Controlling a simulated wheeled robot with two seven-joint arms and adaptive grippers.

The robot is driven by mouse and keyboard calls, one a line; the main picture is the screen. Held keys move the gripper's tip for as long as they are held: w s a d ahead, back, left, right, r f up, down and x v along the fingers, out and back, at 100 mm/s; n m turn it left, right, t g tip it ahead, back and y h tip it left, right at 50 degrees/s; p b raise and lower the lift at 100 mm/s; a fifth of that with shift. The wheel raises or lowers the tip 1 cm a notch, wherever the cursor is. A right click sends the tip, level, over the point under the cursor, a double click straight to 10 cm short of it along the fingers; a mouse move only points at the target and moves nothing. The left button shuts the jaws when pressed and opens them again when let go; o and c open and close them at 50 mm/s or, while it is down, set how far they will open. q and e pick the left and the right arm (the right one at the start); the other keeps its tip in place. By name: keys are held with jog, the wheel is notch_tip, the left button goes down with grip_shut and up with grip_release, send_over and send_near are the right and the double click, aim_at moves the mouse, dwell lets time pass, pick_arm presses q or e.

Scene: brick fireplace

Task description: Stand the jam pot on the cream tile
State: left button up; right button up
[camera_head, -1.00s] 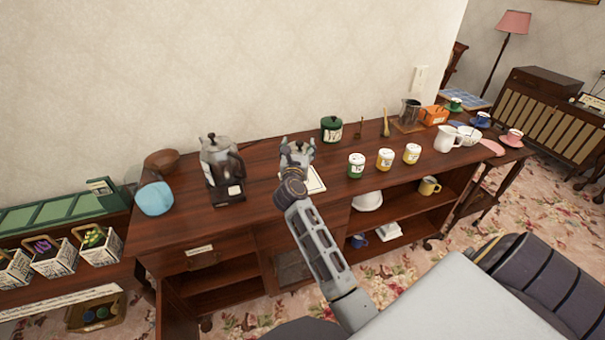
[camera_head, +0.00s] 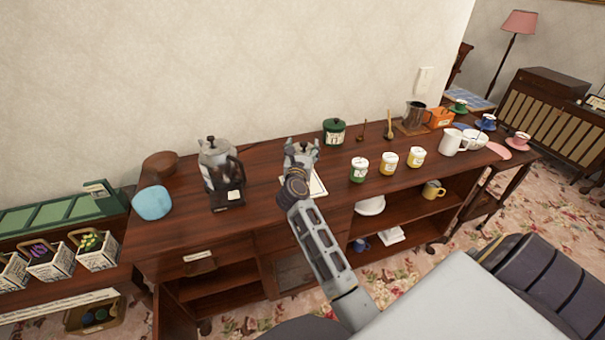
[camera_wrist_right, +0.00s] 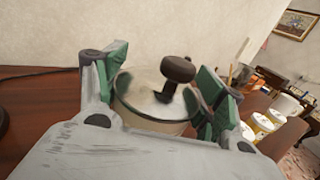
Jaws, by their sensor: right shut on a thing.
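My right gripper (camera_head: 301,152) is over the sideboard at the cream tile, with its arm reaching in from below. In the right wrist view its green-padded fingers (camera_wrist_right: 160,90) are shut on the jam pot (camera_wrist_right: 152,103), which has a pale lid and a dark round knob. The pot looks roughly upright. In the head view the gripper hides most or all of it. The cream tile (camera_head: 318,187) lies flat on the sideboard, partly covered by my gripper and wrist. I cannot tell whether the pot's base touches it. My left gripper is not in view.
A coffee maker (camera_head: 218,170) and a blue bowl (camera_head: 153,203) stand left on the sideboard (camera_head: 262,180). A green lidded pot (camera_head: 334,131) stands behind right. Three white-lidded jars, including a green-labelled one (camera_head: 358,170), stand to the right, with a white jug (camera_head: 451,141) beyond.

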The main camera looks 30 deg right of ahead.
jog(key=shift+f, duration=2.3)
jog(key=shift+f+b, duration=0.45)
jog(key=shift+f, duration=1.4)
jog(key=shift+f, duration=0.2)
jog(key=o, duration=1.1)
jog(key=shift+o, duration=1.3)
jog(key=shift+r, duration=0.2)
